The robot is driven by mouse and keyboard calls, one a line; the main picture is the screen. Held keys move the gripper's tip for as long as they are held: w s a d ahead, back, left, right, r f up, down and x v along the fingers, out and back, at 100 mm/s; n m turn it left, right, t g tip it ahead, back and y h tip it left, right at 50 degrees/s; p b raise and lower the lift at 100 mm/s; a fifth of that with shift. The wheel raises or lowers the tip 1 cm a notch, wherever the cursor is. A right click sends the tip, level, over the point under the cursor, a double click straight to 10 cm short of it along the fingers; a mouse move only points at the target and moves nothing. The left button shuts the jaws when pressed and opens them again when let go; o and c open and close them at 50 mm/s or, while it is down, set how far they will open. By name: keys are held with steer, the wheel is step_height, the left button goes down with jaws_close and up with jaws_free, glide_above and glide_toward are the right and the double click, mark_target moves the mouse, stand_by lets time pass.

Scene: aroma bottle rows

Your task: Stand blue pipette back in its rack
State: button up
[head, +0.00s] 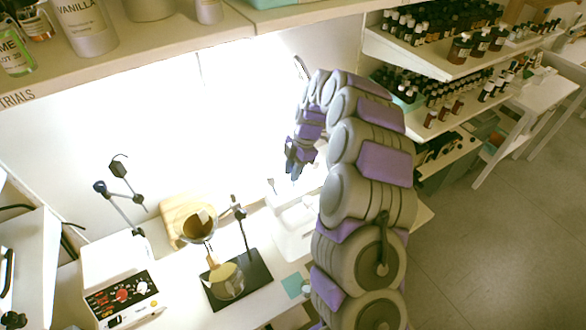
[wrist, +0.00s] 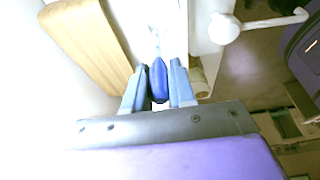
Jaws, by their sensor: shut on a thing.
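The blue pipette (wrist: 158,82) is in the wrist view, its blue bulb between the two pale blue fingers of my gripper (wrist: 157,66). The gripper is shut on it. A thin pale stem runs from the bulb toward the top of the picture and fades into the bright background. In the head view my gripper (head: 294,165) hangs above the bench, in front of the bright wall. The pipette cannot be made out clearly there. I cannot identify the rack for certain in either view.
A wooden board (head: 187,219), a stand with a flask (head: 228,284) and a white device (head: 124,298) are on the bench, left of my arm. A pale, glare-washed object (head: 292,232) lies below the gripper. Shelves of bottles (head: 460,48) are at right.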

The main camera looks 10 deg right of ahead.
steer(key=shift+f, duration=0.35)
steer(key=o, duration=0.7)
steer(key=shift+r, duration=0.2)
steer(key=v, duration=0.4)
steer(key=shift+w+d+r, duration=0.1)
steer(key=shift+d+r, duration=0.1)
steer(key=shift+r, duration=0.15)
stand_by(0.4)
